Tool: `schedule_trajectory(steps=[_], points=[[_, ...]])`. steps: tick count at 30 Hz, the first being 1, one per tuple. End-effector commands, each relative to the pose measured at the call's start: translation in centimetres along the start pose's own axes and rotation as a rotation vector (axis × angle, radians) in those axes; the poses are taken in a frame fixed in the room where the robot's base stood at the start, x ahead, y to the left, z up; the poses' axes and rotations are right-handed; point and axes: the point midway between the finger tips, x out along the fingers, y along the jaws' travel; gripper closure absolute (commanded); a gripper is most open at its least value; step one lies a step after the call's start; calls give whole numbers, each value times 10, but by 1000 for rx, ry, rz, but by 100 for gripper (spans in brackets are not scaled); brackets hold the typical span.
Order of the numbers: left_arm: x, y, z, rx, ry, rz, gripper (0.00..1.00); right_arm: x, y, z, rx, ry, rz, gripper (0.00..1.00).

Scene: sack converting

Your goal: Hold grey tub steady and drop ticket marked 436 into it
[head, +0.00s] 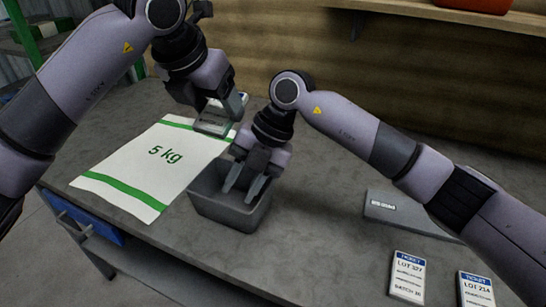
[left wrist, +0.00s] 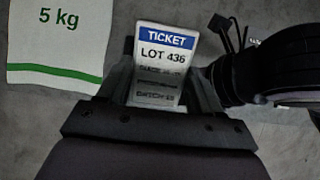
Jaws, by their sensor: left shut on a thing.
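The grey tub (head: 228,212) stands upright on the table beside the sack in the head view. My left gripper (head: 220,118) is above and behind the tub, over the sack's right edge. It is shut on the ticket marked 436 (left wrist: 162,55), whose blue header and LOT 436 print show in the left wrist view. In the head view the ticket is mostly hidden by the gripper. My right gripper (head: 243,190) points down at the tub, its two fingers apart and overlapping the tub's opening. Whether they touch the tub I cannot tell.
A white 5 kg sack (head: 150,165) with green bands lies flat left of the tub. Tickets LOT 327 (head: 408,277) and LOT 214 (head: 477,292) lie at the front right. A grey plate-like thing (head: 385,208) lies under my right arm. A shelf (head: 440,15) hangs behind.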

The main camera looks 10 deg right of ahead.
Motion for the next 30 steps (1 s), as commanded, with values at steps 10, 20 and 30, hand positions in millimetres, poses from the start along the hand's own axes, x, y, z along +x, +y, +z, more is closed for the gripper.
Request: schedule_trajectory(steps=[10, 20, 30], points=[[0, 0, 0, 0, -1, 0, 66, -47, -30, 49, 243, -310, -295, 65], [0, 0, 0, 0, -1, 0, 66, -16, -46, 60, 261, -325, -312, 65], [0, 0, 0, 0, -1, 0, 66, 40, -66, 77, 260, -325, -309, 65]])
